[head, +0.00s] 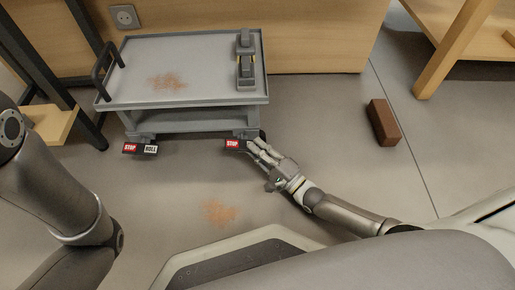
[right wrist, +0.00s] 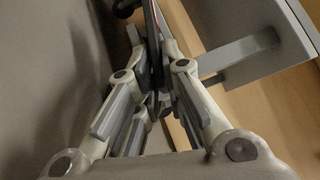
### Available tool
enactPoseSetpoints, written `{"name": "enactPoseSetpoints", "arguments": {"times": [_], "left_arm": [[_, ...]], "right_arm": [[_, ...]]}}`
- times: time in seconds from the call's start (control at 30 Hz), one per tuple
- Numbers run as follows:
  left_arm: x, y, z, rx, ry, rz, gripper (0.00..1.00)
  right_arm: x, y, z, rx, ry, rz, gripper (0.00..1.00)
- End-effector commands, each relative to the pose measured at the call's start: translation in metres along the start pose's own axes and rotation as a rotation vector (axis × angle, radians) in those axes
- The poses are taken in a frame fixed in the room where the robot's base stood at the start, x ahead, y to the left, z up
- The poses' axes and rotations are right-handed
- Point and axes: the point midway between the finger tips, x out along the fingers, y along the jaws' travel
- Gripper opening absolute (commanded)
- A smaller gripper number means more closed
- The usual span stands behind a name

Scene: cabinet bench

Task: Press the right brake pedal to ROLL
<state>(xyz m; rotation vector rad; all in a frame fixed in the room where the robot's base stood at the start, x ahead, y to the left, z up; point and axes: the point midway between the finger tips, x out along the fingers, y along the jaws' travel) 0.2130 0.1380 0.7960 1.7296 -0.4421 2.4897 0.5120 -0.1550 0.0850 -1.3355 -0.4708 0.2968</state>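The right brake pedal (head: 232,144) sits low at the cart's front right corner; its red STOP half shows. Its other half is hidden by my right gripper (head: 254,145), whose fingertips are at that side of the pedal. I cannot tell whether they touch it. In the right wrist view the fingers (right wrist: 154,95) come together, with no clear object held between them. A thin edge with some red (right wrist: 157,22) shows just past the tips.
The grey cart (head: 205,88) stands against a wooden cabinet front (head: 320,35). A dark clamp-like device (head: 246,60) sits on its top. A brown brick (head: 382,122) lies on the floor to the right. Orange-brown patches (head: 218,212) mark the floor and cart top.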

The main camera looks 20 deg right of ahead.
Motion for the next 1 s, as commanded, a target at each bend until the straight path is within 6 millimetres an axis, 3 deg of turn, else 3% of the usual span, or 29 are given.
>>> {"name": "enactPoseSetpoints", "arguments": {"times": [0.1, 0.47, 0.8, 1.0], "left_arm": [[0.0, 0.0, 0.0, 0.0, 0.0, 0.0, 0.29], [0.001, -0.001, 0.0, 0.001, 0.001, -0.001, 0.29], [0.0, 0.0, -0.001, 0.0, 0.002, 0.0, 0.29], [0.0, 0.0, -0.001, 0.0, 0.002, 0.0, 0.29]], "right_arm": [[0.0, 0.0, 0.0, -0.001, 0.0, 0.001, 0.29], [-0.004, 0.001, 0.0, -0.002, 0.0, 0.001, 0.29], [-0.057, 0.001, 0.0, -0.002, 0.001, 0.004, 0.29], [-0.074, 0.0, 0.0, -0.002, 0.0, 0.001, 0.29]]}}
